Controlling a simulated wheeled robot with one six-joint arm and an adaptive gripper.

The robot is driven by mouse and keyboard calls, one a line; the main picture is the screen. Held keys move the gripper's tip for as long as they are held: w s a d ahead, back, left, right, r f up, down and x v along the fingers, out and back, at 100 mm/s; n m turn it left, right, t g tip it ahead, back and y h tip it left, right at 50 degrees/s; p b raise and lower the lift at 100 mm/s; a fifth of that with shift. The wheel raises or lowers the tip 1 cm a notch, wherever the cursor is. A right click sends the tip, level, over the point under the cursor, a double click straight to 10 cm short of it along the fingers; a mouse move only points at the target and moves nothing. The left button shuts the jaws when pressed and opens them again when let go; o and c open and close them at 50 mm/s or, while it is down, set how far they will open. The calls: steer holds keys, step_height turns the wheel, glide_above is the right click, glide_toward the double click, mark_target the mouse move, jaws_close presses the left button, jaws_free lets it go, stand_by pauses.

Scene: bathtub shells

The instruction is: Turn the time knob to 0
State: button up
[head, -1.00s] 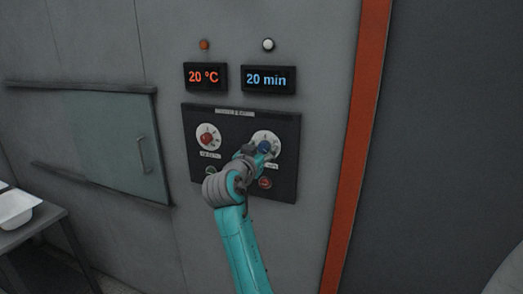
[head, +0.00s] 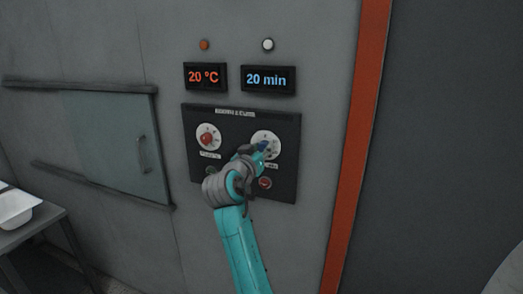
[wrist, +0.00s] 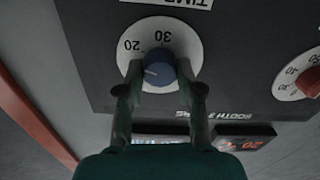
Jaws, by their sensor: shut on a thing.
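The time knob is blue on a white round dial; in the wrist view the knob (wrist: 158,68) sits between my fingertips, with 20 and 30 readable on the dial (wrist: 151,25). Its white pointer line points left, near the 20 side. My gripper (wrist: 157,75) is shut on the knob, a finger on each side. In the head view my gripper (head: 262,150) covers much of the time dial (head: 273,137). The time display (head: 268,80) reads 20 min.
The red temperature knob (head: 207,138) is left of the time knob on the black panel (head: 234,126). The temperature display (head: 205,77) reads 20 °C. A red button (head: 265,183) lies just below my gripper. A sliding door (head: 115,142) is at left.

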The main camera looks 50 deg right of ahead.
steer(key=n, duration=0.5)
steer(key=shift+n, duration=0.3)
steer(key=n, duration=0.5)
steer(key=shift+w+f, duration=0.1)
steer(key=n, duration=1)
steer(key=shift+f+n, duration=0.1)
steer(key=shift+n, duration=0.6)
steer(key=o, duration=1.1)
steer(key=shift+o, duration=0.2)
steer(key=shift+a, duration=0.15)
steer(key=v, duration=1.1)
steer(key=shift+a, duration=0.4)
